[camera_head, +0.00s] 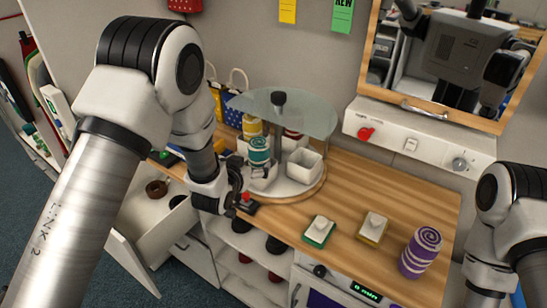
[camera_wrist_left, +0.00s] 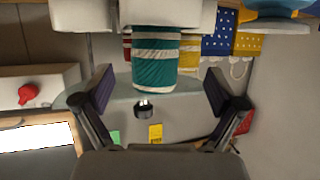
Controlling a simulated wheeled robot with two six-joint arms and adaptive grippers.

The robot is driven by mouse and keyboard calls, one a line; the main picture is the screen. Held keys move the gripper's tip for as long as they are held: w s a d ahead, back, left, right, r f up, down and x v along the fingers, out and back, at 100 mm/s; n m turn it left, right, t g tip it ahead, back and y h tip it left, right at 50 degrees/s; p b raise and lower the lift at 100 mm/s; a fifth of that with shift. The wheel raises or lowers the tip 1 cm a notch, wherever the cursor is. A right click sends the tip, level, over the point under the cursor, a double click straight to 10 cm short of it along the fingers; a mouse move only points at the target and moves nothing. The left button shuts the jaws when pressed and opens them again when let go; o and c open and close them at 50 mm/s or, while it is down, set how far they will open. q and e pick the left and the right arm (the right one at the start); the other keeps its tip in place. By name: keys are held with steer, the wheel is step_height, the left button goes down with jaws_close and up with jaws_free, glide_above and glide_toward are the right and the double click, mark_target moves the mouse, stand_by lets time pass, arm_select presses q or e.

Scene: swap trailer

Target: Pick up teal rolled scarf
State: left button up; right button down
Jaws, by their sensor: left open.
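The teal rolled scarf (camera_head: 259,150) has white bands and stands upright in a white holder on the lower level of a two-tier round stand, under its clear top disc. My left gripper (camera_head: 241,182) is just in front of and below it, low over the counter. In the left wrist view the scarf (camera_wrist_left: 154,62) shows between the two spread fingers of my left gripper (camera_wrist_left: 158,84), with nothing gripped. That view looks upside down, with the white holder (camera_wrist_left: 132,14) at the top. My right gripper is out of view; only my right arm shows at the right edge.
The clear disc (camera_head: 300,108) overhangs the scarf. A white square bin (camera_head: 304,166) and a yellow roll (camera_head: 252,127) are beside it. A green block (camera_head: 319,231), a yellow block (camera_head: 373,227) and a purple roll (camera_head: 420,252) stand on the wooden counter (camera_head: 345,190). An open drawer (camera_head: 155,215) is at left.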

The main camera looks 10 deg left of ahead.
mark_target(256, 160)
arm_select(q)
steer(key=p+x, duration=0.1)
steer(key=x, duration=0.2)
steer(key=d+p+x, duration=0.1)
steer(key=x, duration=0.2)
steer(key=shift+r, duration=0.15)
steer(key=shift+w, duration=0.25)
steer(key=shift+a+f, duration=0.35)
steer(key=shift+d, duration=0.2)
steer(key=c, duration=1.3)
